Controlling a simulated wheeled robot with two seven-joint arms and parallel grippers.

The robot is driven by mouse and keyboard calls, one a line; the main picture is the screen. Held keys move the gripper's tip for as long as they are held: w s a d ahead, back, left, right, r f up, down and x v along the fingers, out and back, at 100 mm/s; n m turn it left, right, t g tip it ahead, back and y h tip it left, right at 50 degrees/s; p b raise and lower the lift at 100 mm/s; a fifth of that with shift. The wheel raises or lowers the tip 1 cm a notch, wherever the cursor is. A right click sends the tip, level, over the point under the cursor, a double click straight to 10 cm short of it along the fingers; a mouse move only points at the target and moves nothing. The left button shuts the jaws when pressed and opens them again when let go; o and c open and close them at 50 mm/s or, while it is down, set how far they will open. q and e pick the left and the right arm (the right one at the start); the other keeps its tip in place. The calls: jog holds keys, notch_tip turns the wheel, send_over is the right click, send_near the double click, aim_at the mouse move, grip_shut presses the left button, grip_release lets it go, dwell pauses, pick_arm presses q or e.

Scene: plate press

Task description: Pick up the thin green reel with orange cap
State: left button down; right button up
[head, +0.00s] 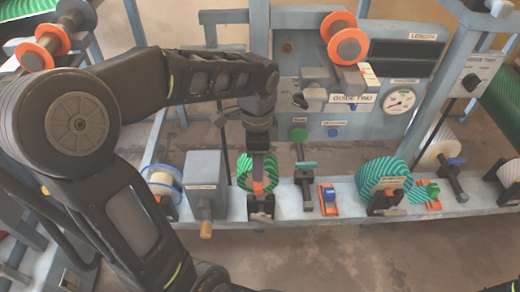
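A thin green-and-white striped reel (244,174) stands on the pale blue rail in the middle of the head view. An orange-brown piece shows at its middle; I cannot tell whether this is its cap. My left gripper (258,154) points down right over this reel, its tip overlapping the reel's top. Whether its fingers are apart or closed on the reel is too small and hidden to tell. A wider green striped reel (378,174) sits further right on the same rail. My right gripper is out of view; only a dark piece shows at the bottom right corner.
A grey box (206,172) and a blue-rimmed pale reel (162,182) stand left of the thin reel. A dark clamp post (304,186) and a blue-and-orange block (328,198) stand to its right. Behind is a panel with a gauge (399,100) and an orange-flanged spool (346,42).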

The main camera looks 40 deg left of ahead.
pick_arm(q)
jog(key=s+d+p, duration=0.1)
jog(key=s+d, duration=0.5)
jog(key=s, duration=0.6)
jog(key=shift+s+d, duration=0.15)
jog(key=shift+s, duration=0.05)
jog(key=shift+w, duration=0.1)
